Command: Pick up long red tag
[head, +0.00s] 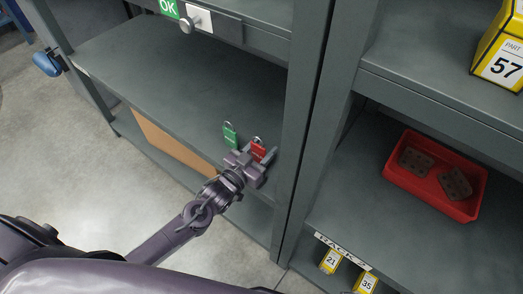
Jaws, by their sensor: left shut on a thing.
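The red tag (258,149) is at the front edge of the grey shelf (180,75) in the head view, with a small metal loop at its top. My left gripper (256,161) reaches in from the lower left and is shut on the red tag, covering its lower part. A green tag (230,135) with a similar loop is just to the left of the red one, apart from the gripper. My right gripper is not in view.
A dark upright post (300,120) stands close to the right of my left gripper. Right of it, a red bin (436,178) with dark parts sits on another shelf. A brown box (170,140) is on the level below. The grey shelf behind the tags is clear.

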